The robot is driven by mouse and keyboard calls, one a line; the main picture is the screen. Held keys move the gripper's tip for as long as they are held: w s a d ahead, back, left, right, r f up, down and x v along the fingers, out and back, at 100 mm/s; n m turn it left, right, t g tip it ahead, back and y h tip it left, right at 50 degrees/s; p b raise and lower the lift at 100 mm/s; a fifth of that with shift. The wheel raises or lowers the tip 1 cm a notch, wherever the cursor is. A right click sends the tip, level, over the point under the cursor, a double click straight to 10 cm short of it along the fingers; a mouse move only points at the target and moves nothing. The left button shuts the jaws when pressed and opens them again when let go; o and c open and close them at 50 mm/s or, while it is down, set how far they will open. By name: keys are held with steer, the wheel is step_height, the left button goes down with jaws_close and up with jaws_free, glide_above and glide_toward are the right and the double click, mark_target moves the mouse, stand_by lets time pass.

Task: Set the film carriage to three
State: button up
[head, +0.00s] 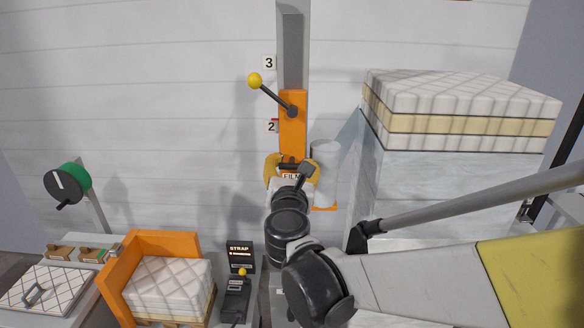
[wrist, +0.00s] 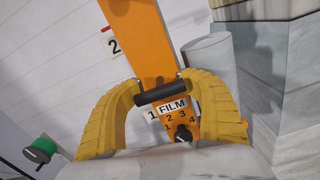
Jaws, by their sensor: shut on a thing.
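The orange film carriage (head: 292,136) sits on the grey vertical mast (head: 291,45); it also shows in the wrist view (wrist: 143,38). A red mark shows at the "2" plate (head: 272,126); the "3" plate (head: 268,62) is higher up. A lever with a yellow ball (head: 255,80) slants up to the left from the carriage. My gripper (wrist: 162,88) has its yellow fingers shut on the black handle bar (wrist: 162,93), one at each end. Below the bar is a FILM label with a dial knob (wrist: 183,133) and numbers 1 to 4. My wrist hides the carriage's lower part in the head view.
A pale film roll (head: 325,172) stands right of the carriage. A quilted mattress stack (head: 460,110) rises further right. At lower left are an orange corner guard (head: 160,245), a STRAP control box (head: 239,254) and a green reel (head: 72,184). The mast above the carriage looks clear.

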mark_target(292, 109)
step_height(292, 109, up, 12)
steer(key=p, duration=0.6)
steer(key=shift+r, duration=0.2)
steer(key=shift+r+p, duration=0.15)
steer(key=shift+p, duration=0.2)
steer(key=shift+c, duration=0.3)
steer(key=o, duration=1.6)
steer(key=shift+s+r, duration=0.15)
steer(key=shift+s, duration=0.1)
steer(key=shift+o, duration=1)
steer(key=shift+s+r, duration=0.1)
steer(key=shift+s, duration=0.15)
steer(key=shift+w, duration=0.3)
steer(key=s, duration=1.2)
steer(key=shift+a, duration=0.25)
